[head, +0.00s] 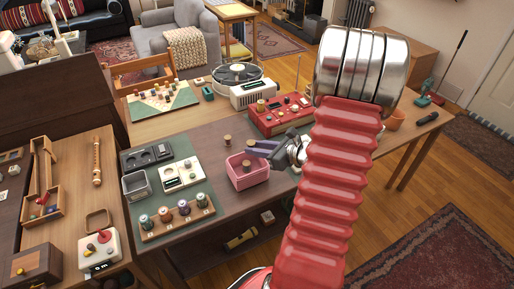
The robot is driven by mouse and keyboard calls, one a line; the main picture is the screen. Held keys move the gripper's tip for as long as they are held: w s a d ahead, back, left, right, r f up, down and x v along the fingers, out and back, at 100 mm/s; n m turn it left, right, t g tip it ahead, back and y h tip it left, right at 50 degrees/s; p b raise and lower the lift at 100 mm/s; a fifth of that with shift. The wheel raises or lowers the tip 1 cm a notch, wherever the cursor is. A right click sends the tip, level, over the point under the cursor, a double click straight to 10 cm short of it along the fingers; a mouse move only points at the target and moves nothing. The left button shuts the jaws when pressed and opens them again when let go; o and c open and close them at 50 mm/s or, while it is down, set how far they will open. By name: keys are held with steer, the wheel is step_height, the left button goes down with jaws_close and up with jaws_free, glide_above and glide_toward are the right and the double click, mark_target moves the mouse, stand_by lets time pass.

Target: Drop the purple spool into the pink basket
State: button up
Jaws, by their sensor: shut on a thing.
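The spool is above the basket's rim level as far as I can tell. Another wooden-topped piece (246,163) shows at the basket, below the fingers. My red arm hides the table to the right.
A wooden rack (178,226) with several spools stands at the front left. A grey bin (136,186) and a white device (181,176) are left of the basket. A lone spool (227,140) stands behind it. A red radio-like box (278,115) stands farther back.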

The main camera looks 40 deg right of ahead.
steer(key=shift+f, duration=0.1)
steer(key=shift+f, duration=2.9)
steer(key=o, duration=1.1)
steer(key=v, duration=1.3)
steer(key=shift+s+r, duration=0.2)
steer(key=shift+s, duration=0.05)
